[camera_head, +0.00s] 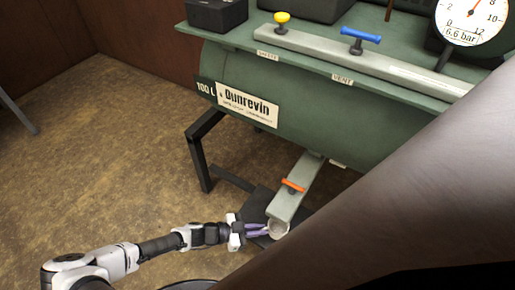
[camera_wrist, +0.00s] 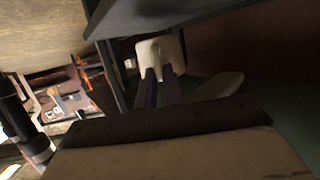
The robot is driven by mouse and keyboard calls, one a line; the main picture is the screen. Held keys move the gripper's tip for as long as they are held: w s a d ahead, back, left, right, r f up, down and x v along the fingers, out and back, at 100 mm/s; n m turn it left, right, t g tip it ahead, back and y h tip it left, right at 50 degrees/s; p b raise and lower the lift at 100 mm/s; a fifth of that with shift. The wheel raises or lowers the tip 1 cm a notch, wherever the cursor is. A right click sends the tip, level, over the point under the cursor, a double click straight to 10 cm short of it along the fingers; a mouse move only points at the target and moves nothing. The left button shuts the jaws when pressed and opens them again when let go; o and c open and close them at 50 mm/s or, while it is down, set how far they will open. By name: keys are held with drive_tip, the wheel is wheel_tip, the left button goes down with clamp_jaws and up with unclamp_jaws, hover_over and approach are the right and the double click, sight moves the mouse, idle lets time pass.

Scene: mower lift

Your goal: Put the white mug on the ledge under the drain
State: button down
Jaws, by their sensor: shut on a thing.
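My gripper (camera_head: 257,230) reaches in from the left at the bottom of the head view, its purple fingers shut on the white mug (camera_head: 279,230). The mug is at the lower end of the pale green drain pipe (camera_head: 296,190), which has an orange handle (camera_head: 293,186) and hides part of the mug. The dark ledge (camera_head: 257,203) lies below the pipe. I cannot tell whether the mug touches the ledge. In the wrist view the pale mug (camera_wrist: 160,52) is at the tips of my fingers (camera_wrist: 160,90).
The green tank (camera_head: 310,100) stands above on black legs (camera_head: 198,160). It carries a yellow knob (camera_head: 282,18), a blue handle (camera_head: 361,37) and a gauge (camera_head: 472,18). My own arm blocks the lower right. The brown floor (camera_head: 110,150) at left is clear.

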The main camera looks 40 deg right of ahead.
drive_tip(key=shift+f+b, duration=0.55)
drive_tip(key=shift+f, duration=1)
drive_tip(key=shift+f, duration=0.25)
drive_tip(key=c, duration=1.5)
unclamp_jaws()
drive_tip(key=shift+r, duration=0.1)
drive_tip(key=shift+c, duration=0.2)
drive_tip(key=shift+r, duration=0.2)
drive_tip(key=p+v, duration=0.3)
drive_tip(key=v, duration=0.9)
drive_tip(key=shift+p, duration=0.3)
drive_tip(key=shift+f, duration=0.15)
